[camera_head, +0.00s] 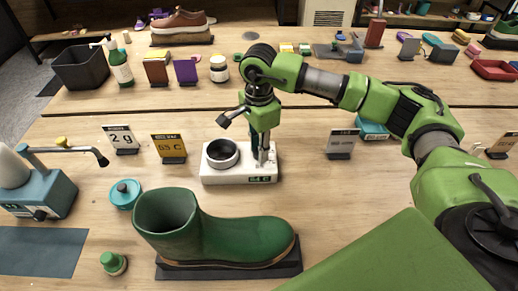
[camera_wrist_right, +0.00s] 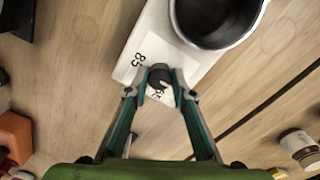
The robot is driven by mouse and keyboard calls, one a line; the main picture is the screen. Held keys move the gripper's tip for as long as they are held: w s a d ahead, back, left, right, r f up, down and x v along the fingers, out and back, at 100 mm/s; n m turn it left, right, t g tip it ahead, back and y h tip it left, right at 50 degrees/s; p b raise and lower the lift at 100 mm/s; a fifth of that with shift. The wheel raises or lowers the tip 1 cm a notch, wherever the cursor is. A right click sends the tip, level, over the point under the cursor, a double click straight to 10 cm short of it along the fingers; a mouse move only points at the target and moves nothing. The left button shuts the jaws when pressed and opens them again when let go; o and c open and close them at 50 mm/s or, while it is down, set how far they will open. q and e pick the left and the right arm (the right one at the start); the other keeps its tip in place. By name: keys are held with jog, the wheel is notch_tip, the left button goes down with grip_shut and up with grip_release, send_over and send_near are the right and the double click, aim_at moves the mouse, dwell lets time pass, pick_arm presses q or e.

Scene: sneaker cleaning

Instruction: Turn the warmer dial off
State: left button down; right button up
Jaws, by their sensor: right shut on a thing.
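The white warmer (camera_head: 222,177) stands mid-table with a dark metal pot (camera_head: 221,153) on its left part and a small green display on its front. In the right wrist view the warmer (camera_wrist_right: 133,58) shows printed numbers beside its black dial (camera_wrist_right: 160,76), and the pot (camera_wrist_right: 215,22) lies just beyond. My right gripper (camera_head: 264,158) points down over the right end of the warmer. In the wrist view its fingertips (camera_wrist_right: 160,86) are closed around the dial from both sides. The gripper hides the dial in the head view. My left gripper is not in view.
A teal round pot (camera_head: 125,193) and a teal lever device (camera_head: 40,190) stand left. Sign cards (camera_head: 169,147) flank the warmer. The table between warmer and right sign (camera_head: 342,142) is clear.

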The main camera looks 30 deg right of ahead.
jog(key=o, duration=1.1)
notch_tip(320, 180, up, 12)
dwell(0.5)
